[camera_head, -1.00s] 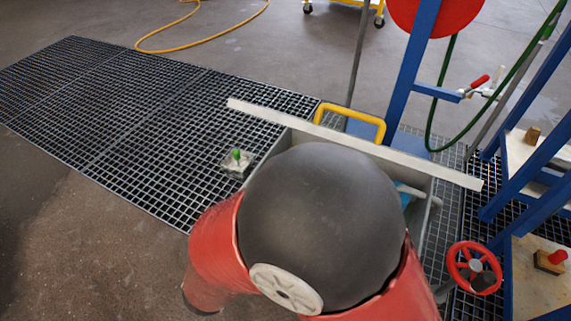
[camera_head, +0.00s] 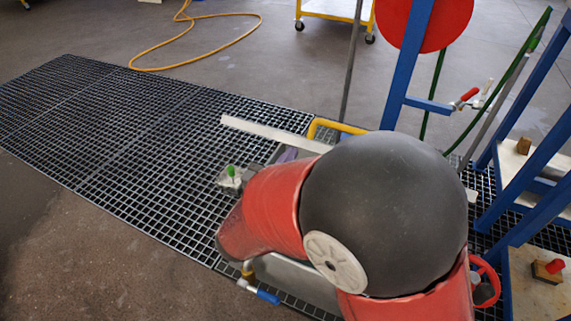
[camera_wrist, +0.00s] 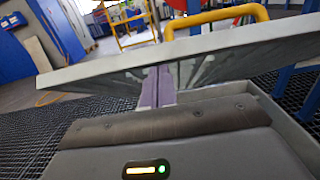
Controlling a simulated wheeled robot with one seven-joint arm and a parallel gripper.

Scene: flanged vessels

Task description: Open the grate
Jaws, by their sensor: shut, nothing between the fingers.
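The grate appears as a pale grey plate (camera_head: 265,132) with a yellow handle (camera_head: 325,125) on its far side. It looks raised and tilted above a grey box (camera_head: 290,278); my arm hides much of both. In the wrist view the plate's front edge (camera_wrist: 90,70) crosses the picture, its streaked underside (camera_wrist: 205,70) shows, and the handle (camera_wrist: 215,17) stands behind. My gripper (camera_wrist: 158,70) has purple fingers, shut with nothing between them, reaching up to the underside near the front edge. I cannot tell whether they touch it. The fingers also show partly in the head view (camera_head: 287,155).
Black floor grating (camera_head: 130,120) spreads left. A green-topped fitting (camera_head: 230,175) and a blue-handled valve (camera_head: 262,293) are left of my arm. A blue frame (camera_head: 408,65), red disc (camera_head: 420,20) and red handwheel (camera_head: 486,282) stand right. A yellow hose (camera_head: 190,55) lies behind.

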